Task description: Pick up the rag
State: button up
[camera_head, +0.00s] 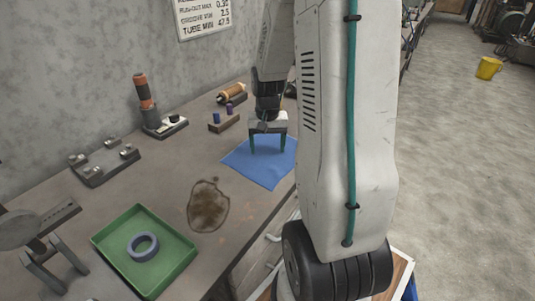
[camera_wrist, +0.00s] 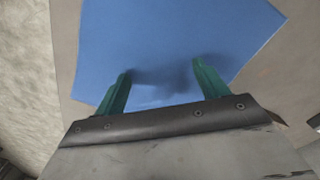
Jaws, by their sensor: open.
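The blue rag (camera_head: 256,170) lies flat on the workbench, near its front edge, in the head view. In the wrist view the rag (camera_wrist: 170,35) fills the upper middle of the picture. My gripper (camera_head: 268,150) points down over the rag with its green fingers apart. In the wrist view the open fingers (camera_wrist: 160,90) have rag surface and a soft shadow between them, and nothing is held. I cannot tell whether the fingertips touch the cloth. My arm hides the bench to the right of the rag.
A brown stain (camera_head: 208,206) marks the bench (camera_head: 165,185). A green tray (camera_head: 178,258) holds a grey-blue ring (camera_head: 143,247). Behind stand an orange-and-black tool (camera_head: 146,98), a small block with pegs (camera_head: 222,122) and a metal fixture (camera_head: 104,164). A yellow bucket (camera_head: 488,68) stands on the floor.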

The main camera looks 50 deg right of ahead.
jog(key=shift+f, duration=0.25)
jog(key=shift+c, duration=0.3)
grip_shut()
notch_tip(320, 180, up, 12)
dwell(0.6)
notch_tip(320, 180, up, 9)
dwell(0.3)
